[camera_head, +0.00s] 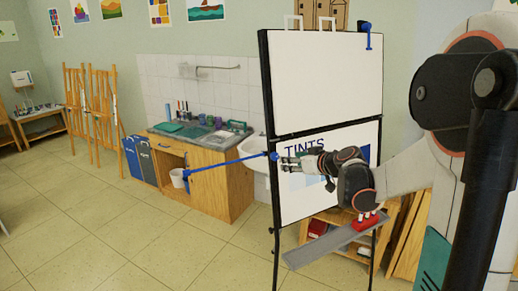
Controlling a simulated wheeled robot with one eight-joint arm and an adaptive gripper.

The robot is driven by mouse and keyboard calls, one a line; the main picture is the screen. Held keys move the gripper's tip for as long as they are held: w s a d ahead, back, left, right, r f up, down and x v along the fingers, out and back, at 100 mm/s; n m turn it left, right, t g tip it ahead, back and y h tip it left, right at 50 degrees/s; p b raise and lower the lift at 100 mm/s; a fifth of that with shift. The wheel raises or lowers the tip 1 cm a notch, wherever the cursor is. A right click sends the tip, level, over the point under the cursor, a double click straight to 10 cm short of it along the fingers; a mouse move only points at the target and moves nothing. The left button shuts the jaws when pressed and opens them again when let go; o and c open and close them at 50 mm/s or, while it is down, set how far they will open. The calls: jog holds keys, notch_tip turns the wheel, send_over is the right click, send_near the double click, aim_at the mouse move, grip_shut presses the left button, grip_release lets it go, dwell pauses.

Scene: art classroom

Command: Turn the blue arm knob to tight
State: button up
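The blue arm knob (274,156) is on the left post of the black-framed easel board (266,90). A thin blue arm (230,164) reaches left from it, sloping slightly down to its far end in front of the sink cabinet. My gripper (283,158) points left, with its fingertips right beside the knob. The fingers are small here, and I cannot tell if they touch the knob or how far apart they are. No mark for tight or loose can be made out on the knob.
A white cup (178,178) shows at the blue arm's far end. A grey tray (330,242) with red items sits below the board, under my arm. A second blue fitting (367,36) is at the board's top right. The tiled floor (110,230) at left is clear.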

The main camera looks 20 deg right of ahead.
aim_at(276, 157)
jog(key=x, duration=0.4)
jog(key=d+x, duration=0.1)
jog(key=x, duration=0.8)
jog(key=shift+w+d+r+b, duration=0.35)
jog(key=shift+r, duration=0.05)
jog(key=c, duration=1.1)
